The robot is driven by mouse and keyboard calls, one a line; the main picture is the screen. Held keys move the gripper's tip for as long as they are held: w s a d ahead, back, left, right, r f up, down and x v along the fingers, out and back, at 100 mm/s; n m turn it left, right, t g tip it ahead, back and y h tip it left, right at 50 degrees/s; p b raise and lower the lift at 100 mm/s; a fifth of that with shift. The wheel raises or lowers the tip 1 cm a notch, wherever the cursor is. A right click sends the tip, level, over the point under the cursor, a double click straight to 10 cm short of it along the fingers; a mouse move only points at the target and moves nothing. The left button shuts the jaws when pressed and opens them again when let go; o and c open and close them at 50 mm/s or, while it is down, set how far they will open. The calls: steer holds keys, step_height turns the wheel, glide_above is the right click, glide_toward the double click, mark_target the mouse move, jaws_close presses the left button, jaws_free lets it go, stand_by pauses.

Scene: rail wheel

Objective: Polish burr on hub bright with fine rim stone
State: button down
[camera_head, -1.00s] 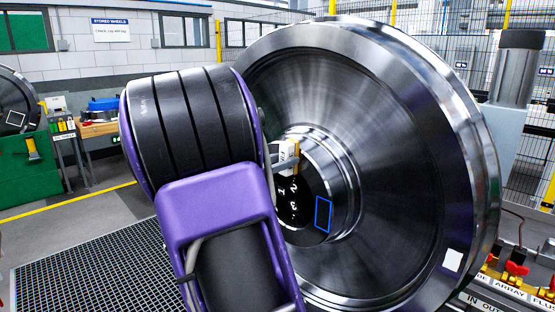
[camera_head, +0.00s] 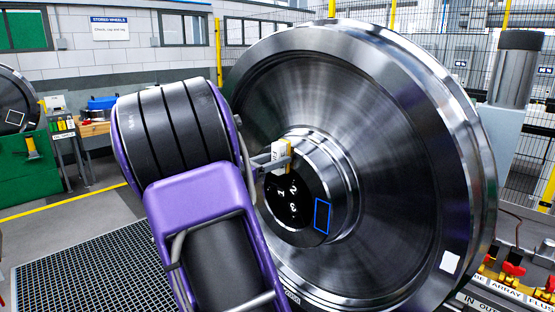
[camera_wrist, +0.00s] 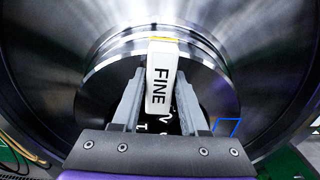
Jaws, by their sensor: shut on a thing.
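My gripper (camera_head: 268,162) is shut on the fine rim stone (camera_head: 281,157), a white block with a yellow-orange edge. In the wrist view the stone (camera_wrist: 161,80) reads FINE and sits between the grey fingers, its yellow end towards the hub's rounded side. The hub (camera_head: 338,185) is the bright cylinder at the middle of the large steel rail wheel (camera_head: 400,160). Its black end face carries white characters and a blue outlined rectangle (camera_head: 322,215). The stone is at the hub's upper left edge; I cannot tell whether it touches. No burr can be made out.
A metal floor grate (camera_head: 95,270) lies in front of the wheel. A green cabinet (camera_head: 28,170) and a workbench (camera_head: 95,128) stand at left. A grey post (camera_head: 515,75) stands at right.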

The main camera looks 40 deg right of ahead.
mark_target(295, 159)
steer(key=shift+d+r, duration=0.1)
steer(key=w+p, duration=0.1)
steer(key=w, duration=0.1)
steer(key=shift+w+p, duration=0.35)
steer(key=shift+w, duration=0.05)
steer(key=shift+s, duration=1.5)
steer(key=shift+s, duration=1.5)
